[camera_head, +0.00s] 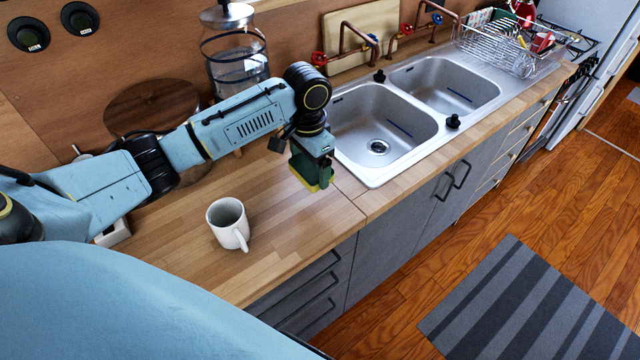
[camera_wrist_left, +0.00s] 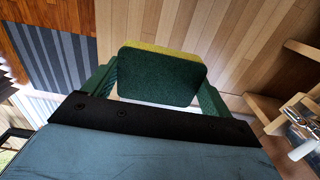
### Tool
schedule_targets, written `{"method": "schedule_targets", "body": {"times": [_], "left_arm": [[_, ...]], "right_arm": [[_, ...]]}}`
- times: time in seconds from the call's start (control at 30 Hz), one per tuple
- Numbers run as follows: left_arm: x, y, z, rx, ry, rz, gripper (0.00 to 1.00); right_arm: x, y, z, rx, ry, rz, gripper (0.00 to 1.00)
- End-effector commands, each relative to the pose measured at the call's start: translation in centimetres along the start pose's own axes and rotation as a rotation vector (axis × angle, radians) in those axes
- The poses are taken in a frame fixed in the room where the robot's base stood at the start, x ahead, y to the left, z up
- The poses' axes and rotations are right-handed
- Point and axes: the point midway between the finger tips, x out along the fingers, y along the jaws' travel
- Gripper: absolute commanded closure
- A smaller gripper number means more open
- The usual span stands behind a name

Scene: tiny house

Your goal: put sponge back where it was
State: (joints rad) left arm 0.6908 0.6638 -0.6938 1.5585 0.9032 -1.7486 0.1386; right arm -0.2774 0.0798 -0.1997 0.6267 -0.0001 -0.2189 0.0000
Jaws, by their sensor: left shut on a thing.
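A green and yellow sponge (camera_head: 322,182) is held at the end of my left arm, over the wooden counter just left of the sink. My left gripper (camera_head: 312,168) points down and is shut on it. In the left wrist view the sponge (camera_wrist_left: 160,75) fills the space between the two green fingers of my left gripper (camera_wrist_left: 158,82), its dark green side facing the camera and a yellow edge beyond. I cannot tell whether the sponge touches the counter. My right gripper is not in view.
A white mug (camera_head: 228,224) stands on the counter (camera_head: 290,235) near its front edge. A double sink (camera_head: 385,120) lies to the right, with a wire dish rack (camera_head: 495,50) beyond. A glass dispenser (camera_head: 235,60) stands at the back. A striped rug (camera_head: 530,300) lies on the floor.

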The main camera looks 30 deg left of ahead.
Motion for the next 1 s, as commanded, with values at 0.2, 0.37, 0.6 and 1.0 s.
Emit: {"method": "schedule_targets", "body": {"times": [0.2,0.37,0.6,1.0], "left_arm": [[4.2,0.1,0.1,0.000,-0.004,0.001,0.40],[5.4,0.0,0.1,0.000,-0.002,0.000,0.40],[8.5,0.1,0.1,0.001,-0.003,0.000,0.40],[9.2,0.0,0.1,0.001,-0.001,-0.001,0.40]], "right_arm": [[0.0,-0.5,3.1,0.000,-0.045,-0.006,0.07],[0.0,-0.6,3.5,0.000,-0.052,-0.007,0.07],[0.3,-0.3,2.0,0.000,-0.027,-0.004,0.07],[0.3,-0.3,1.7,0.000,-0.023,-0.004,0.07]]}}
